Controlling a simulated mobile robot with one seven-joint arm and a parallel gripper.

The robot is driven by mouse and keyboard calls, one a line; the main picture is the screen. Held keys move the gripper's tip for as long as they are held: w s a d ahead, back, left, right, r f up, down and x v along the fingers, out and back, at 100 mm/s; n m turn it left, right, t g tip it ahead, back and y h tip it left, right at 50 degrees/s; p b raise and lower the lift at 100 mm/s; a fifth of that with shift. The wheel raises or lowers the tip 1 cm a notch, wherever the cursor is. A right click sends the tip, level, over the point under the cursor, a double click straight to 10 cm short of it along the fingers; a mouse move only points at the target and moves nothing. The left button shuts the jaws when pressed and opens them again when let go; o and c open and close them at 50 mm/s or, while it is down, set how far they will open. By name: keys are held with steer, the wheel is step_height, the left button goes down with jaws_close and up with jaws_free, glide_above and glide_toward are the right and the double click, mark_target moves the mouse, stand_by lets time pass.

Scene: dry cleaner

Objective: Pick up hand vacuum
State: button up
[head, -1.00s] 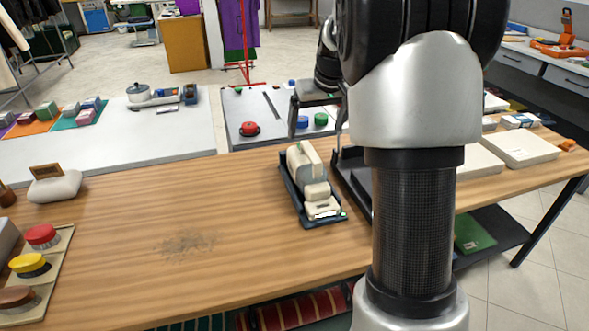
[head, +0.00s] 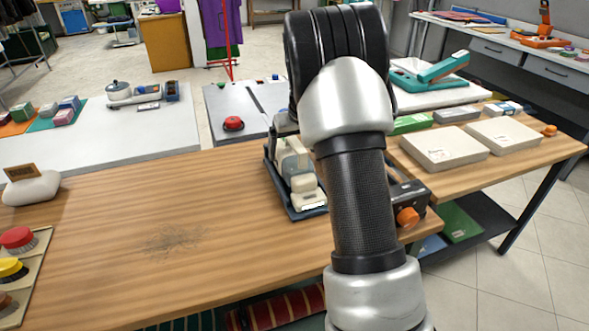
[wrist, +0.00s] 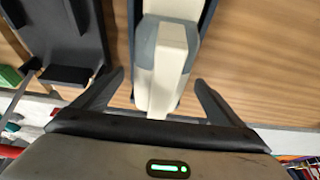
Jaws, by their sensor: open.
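The hand vacuum (head: 303,185), cream and grey, lies in a dark blue tray (head: 313,212) on the wooden table. My arm hides part of it in the head view. In the wrist view, the cream and grey body of the vacuum (wrist: 166,62) points down between the two black fingers of my gripper (wrist: 158,85). The gripper is open, with a finger on either side of the vacuum and visible gaps. In the head view my gripper is mostly hidden behind the arm.
A black device with an orange knob (head: 407,217) stands right of the tray, beside my arm. White boxes (head: 443,147) lie further right. The table's middle is clear.

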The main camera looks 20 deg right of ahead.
steer(key=shift+w+f, duration=0.25)
steer(key=shift+f, duration=0.2)
steer(key=c, duration=1.8)
steer(key=shift+o, duration=0.2)
steer(key=shift+r, duration=0.15)
steer(key=shift+r, duration=0.1)
